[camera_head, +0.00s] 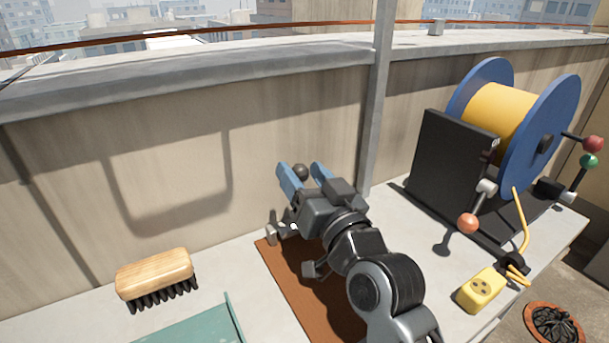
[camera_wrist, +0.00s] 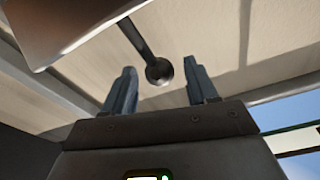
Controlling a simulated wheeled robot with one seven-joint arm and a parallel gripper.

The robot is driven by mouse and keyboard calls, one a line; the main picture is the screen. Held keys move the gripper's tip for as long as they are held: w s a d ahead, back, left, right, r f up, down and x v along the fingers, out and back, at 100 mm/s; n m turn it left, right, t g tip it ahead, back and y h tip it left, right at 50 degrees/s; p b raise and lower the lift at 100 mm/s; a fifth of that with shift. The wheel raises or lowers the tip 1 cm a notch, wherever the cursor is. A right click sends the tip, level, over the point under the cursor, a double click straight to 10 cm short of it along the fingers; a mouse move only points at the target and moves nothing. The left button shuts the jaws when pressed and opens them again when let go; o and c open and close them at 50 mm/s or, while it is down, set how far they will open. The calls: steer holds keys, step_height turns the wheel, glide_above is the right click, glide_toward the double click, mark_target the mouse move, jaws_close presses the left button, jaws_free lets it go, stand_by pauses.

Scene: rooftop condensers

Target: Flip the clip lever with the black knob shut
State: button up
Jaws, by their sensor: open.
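The black knob (camera_head: 300,171) shows between the blue fingertips of my gripper (camera_head: 306,168) in the head view. In the wrist view the round dark knob (camera_wrist: 159,72) sits at the end of a dark lever rod (camera_wrist: 134,38). It appears in the gap between the two fingers of my gripper (camera_wrist: 159,66), with room on both sides. My gripper is open and not closed on it. I cannot tell how deep the knob is between the jaws. The lever's base is mostly hidden behind my gripper and arm in the head view.
A wooden brush (camera_head: 155,273) and a teal item (camera_head: 195,326) lie left of the brown board (camera_head: 288,275). A cable reel (camera_head: 500,115) with red (camera_head: 593,144), green (camera_head: 589,161) and orange (camera_head: 468,223) knobs stands right, near a yellow socket (camera_head: 481,290). The parapet wall (camera_head: 290,135) rises behind.

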steer(key=v, duration=0.7)
steer(key=shift+s+d+b, duration=0.2)
steer(key=shift+b, duration=0.25)
steer(key=shift+f, duration=0.1)
